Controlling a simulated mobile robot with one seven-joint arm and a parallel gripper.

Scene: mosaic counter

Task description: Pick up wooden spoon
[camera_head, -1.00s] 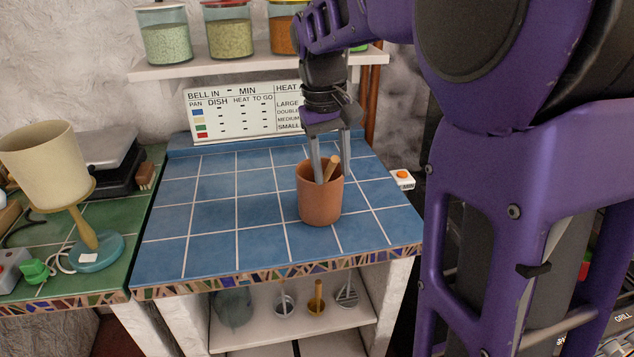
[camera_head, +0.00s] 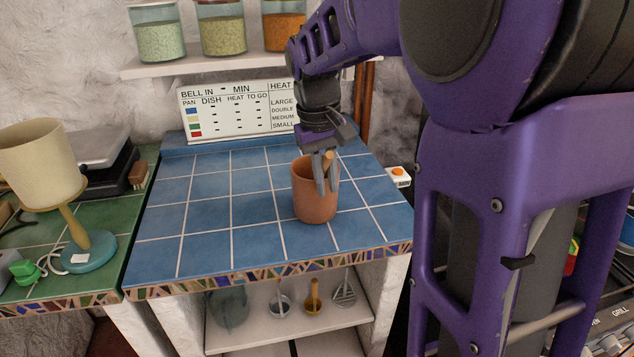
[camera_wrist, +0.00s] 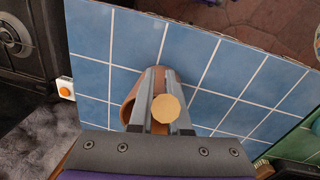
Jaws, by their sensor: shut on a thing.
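The wooden spoon (camera_head: 327,160) stands in a terracotta pot (camera_head: 308,205) on the blue tiled counter. Only the top of its handle shows; the rest is hidden in the pot. My gripper (camera_head: 324,182) points down into the pot's mouth, with its fingers shut on the spoon handle. In the wrist view the round handle end (camera_wrist: 166,108) shows between the two fingers, with the pot's rim (camera_wrist: 128,108) around and behind them.
A white board (camera_head: 238,108) stands at the back of the counter. A small box with an orange button (camera_head: 398,172) is at the right edge. A lamp (camera_head: 75,200) stands on the green counter at left. Jars (camera_head: 222,30) line the shelf above. The blue tiles left of the pot are clear.

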